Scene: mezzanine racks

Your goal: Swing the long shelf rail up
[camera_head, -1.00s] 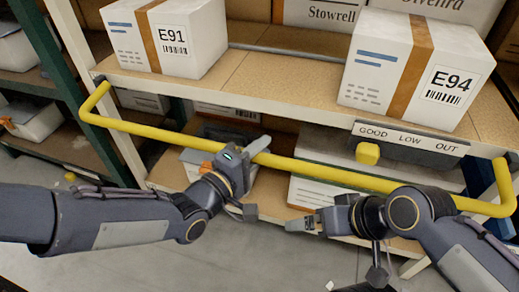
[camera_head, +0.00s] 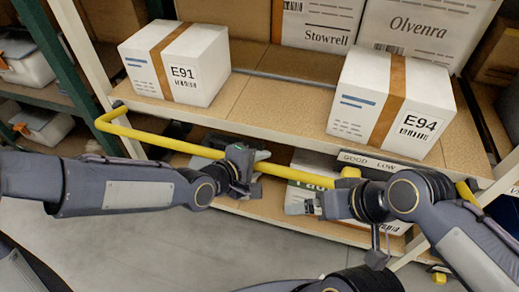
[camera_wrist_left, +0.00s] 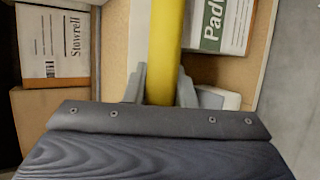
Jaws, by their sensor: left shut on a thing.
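The long yellow shelf rail (camera_head: 170,142) runs along the front of the shelf and is bent back at its left end toward the shelf corner. It stands out in front of and slightly below the shelf edge. My left gripper (camera_head: 240,168) is shut on the rail near its middle. In the left wrist view the rail (camera_wrist_left: 166,45) passes between its two fingers. My right gripper (camera_head: 302,207) is just below the rail, apart from it; its finger gap does not show clearly. My right arm hides much of the rail's right part.
Carton E91 (camera_head: 165,75) and carton E94 (camera_head: 360,105) stand on the shelf board (camera_head: 270,105). More boxes sit on the lower shelf. Grey floor (camera_head: 240,250) in front is clear.

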